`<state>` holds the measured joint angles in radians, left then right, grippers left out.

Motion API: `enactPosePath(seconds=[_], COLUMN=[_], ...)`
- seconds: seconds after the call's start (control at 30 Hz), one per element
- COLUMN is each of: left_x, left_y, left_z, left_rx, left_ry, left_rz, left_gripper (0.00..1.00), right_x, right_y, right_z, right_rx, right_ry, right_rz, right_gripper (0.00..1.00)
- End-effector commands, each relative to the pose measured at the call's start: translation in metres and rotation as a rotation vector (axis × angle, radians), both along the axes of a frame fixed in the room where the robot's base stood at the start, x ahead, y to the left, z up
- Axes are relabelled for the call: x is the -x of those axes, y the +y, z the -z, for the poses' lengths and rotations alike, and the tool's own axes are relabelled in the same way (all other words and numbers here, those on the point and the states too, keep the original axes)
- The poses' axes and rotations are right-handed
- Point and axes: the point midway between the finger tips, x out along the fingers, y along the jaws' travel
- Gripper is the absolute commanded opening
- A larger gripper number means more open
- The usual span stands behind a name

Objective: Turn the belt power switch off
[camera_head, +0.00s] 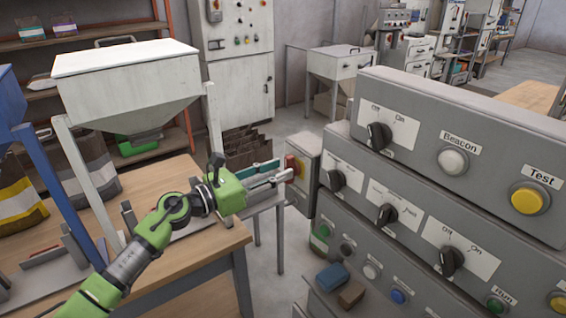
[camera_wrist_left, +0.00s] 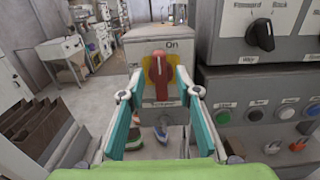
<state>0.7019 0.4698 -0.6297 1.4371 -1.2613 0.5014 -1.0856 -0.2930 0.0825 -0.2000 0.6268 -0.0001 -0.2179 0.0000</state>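The power switch is a red rotary handle (camera_wrist_left: 159,75) on a yellow plate, on the face of a grey box (camera_wrist_left: 135,52). In the left wrist view the handle looks near upright, beneath an "On" label; a lower label is partly hidden. In the head view the red and yellow switch (camera_head: 293,167) shows edge-on. My left gripper (camera_head: 283,176) is at the switch. Its teal-padded fingers (camera_wrist_left: 160,72) are apart, one on each side of the handle, with gaps visible; contact cannot be told. My right gripper is out of view.
A grey control panel (camera_head: 455,120) with several knobs and buttons stands right of the switch box. A wooden table (camera_head: 215,245) and white hopper (camera_head: 125,80) are at left. Brown bags (camera_head: 245,148) stand behind the gripper. Blue and brown blocks (camera_head: 332,275) lie below the panel.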

Motion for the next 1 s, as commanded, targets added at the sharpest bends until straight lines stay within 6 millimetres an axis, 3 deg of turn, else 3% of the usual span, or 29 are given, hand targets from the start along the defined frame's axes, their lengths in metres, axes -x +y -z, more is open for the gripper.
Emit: enactPosePath(seconds=[0.2,0.53,0.63,0.67,1.0], left_x=[-0.013,-0.014,-0.014,-0.014,-0.014], left_y=[-0.017,-0.019,-0.019,-0.019,-0.019], left_z=[0.0,0.001,0.001,0.001,0.0], left_rx=[0.001,0.001,0.001,0.001,0.01], left_ry=[0.0,0.001,0.001,0.001,0.014], left_rz=[0.0,0.0,-0.001,-0.001,-0.001], left_gripper=[0.31,0.31,0.05,0.0,0.0], right_x=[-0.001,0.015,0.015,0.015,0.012], right_y=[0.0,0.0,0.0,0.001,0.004], right_z=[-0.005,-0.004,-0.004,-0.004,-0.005], right_rx=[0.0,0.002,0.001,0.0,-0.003], right_ry=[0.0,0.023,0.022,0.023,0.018], right_rz=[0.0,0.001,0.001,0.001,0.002], right_gripper=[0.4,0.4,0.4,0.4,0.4])
